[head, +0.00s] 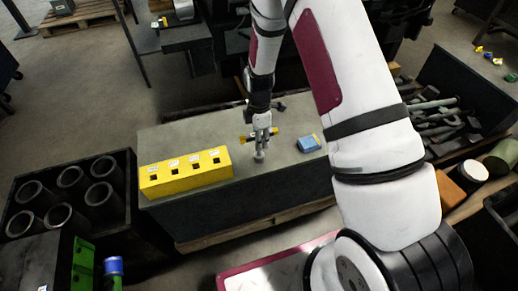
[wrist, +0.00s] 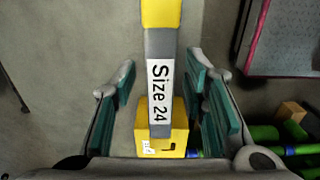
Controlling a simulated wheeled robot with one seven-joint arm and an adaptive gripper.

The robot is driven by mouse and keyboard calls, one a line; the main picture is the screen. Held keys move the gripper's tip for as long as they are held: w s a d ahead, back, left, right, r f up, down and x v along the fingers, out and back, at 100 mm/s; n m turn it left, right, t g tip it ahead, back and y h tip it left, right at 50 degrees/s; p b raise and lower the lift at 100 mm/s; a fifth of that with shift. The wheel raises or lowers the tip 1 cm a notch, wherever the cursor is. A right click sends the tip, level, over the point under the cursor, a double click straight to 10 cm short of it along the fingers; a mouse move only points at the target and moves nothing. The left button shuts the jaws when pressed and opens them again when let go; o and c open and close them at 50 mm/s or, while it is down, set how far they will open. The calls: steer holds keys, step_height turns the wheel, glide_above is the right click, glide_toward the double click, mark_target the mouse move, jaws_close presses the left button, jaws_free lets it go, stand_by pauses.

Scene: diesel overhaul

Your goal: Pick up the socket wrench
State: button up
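In the wrist view, the socket wrench (wrist: 160,52) is a yellow and grey bar with a white "Size 24" label. It lies between the two fingers of my gripper (wrist: 160,85), with a visible gap on each side. In the head view, my gripper (head: 261,130) is low over the grey bench, and yellow ends of the wrench (head: 246,138) show beside the fingers. A grey rounded part shows just below them; contact with the bench cannot be told.
A yellow block with several square holes (head: 186,172) stands left of my gripper on the bench (head: 200,137). A small blue box (head: 309,143) lies to the right. A crate of black cylinders (head: 120,220) stands left, and a dark tool bin (head: 470,90) right.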

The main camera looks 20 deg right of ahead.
jaws_close()
steer(key=shift+r, duration=0.2)
steer(key=shift+r, duration=0.6)
step_height(320, 180, up, 2)
steer(key=shift+s+r, duration=0.1)
steer(key=shift+r, duration=0.05)
steer(key=s+a+r, duration=0.1)
steer(key=s, duration=1.4)
steer(key=shift+s+a+p, duration=0.3)
steer(key=shift+s+a, duration=0.1)
steer(key=shift+r, duration=0.1)
